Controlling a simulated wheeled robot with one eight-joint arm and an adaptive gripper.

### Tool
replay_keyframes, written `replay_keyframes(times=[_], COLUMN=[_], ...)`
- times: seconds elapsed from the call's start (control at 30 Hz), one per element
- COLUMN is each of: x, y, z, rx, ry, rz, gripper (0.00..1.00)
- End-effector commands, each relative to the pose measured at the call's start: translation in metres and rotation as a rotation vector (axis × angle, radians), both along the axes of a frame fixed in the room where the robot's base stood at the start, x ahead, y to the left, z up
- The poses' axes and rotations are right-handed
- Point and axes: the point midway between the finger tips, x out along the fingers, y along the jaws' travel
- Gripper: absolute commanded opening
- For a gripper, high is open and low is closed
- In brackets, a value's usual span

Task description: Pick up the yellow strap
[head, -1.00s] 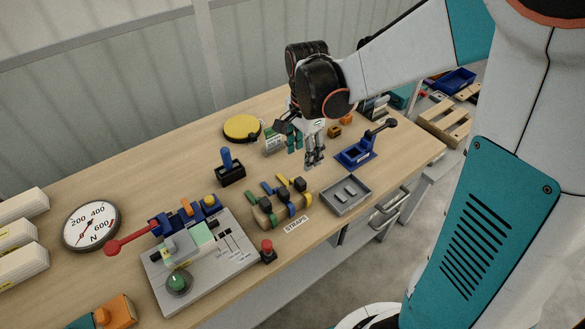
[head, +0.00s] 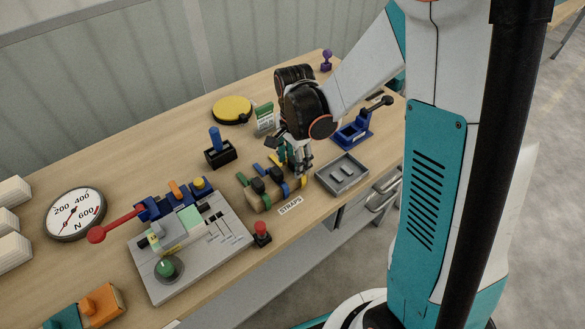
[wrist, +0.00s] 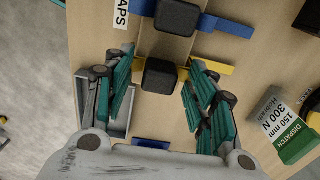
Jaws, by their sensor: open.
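The yellow strap (head: 302,182) is at the right end of a row of straps on a wooden holder, behind the "STRAPS" label (head: 290,206). In the wrist view the yellow strap (wrist: 212,68) runs across the holder with a black block (wrist: 160,76) on its middle. My gripper (wrist: 160,62) is open, with one finger on each side of that block. It looks empty; whether the fingers touch the strap I cannot tell. In the head view my gripper (head: 297,168) is over the yellow strap and partly hides it.
A blue strap (wrist: 228,26) with its own black block lies close beside the yellow one. A green strap (head: 244,180) is at the far end. A grey tray (head: 343,174) and a blue lever device (head: 352,132) stand to the right. A green-white box (head: 265,118) is behind.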

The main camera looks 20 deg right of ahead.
Motion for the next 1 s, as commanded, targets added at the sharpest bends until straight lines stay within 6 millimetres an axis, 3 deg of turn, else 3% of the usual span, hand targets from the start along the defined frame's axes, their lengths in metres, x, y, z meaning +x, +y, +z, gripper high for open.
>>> replay_keyframes(times=[0.23, 0.43, 0.83, 1.0], x=[0.0, 0.0, 0.0, 0.0], y=[0.0, 0.0, 0.0, 0.0], z=[-0.002, -0.002, 0.001, 0.014], rx=[0.0, 0.0, 0.0, 0.0], ry=[0.0, 0.0, 0.0, 0.0], rz=[0.0, 0.0, 0.0, 0.0], gripper=[0.49, 0.04, 0.04, 0.04])
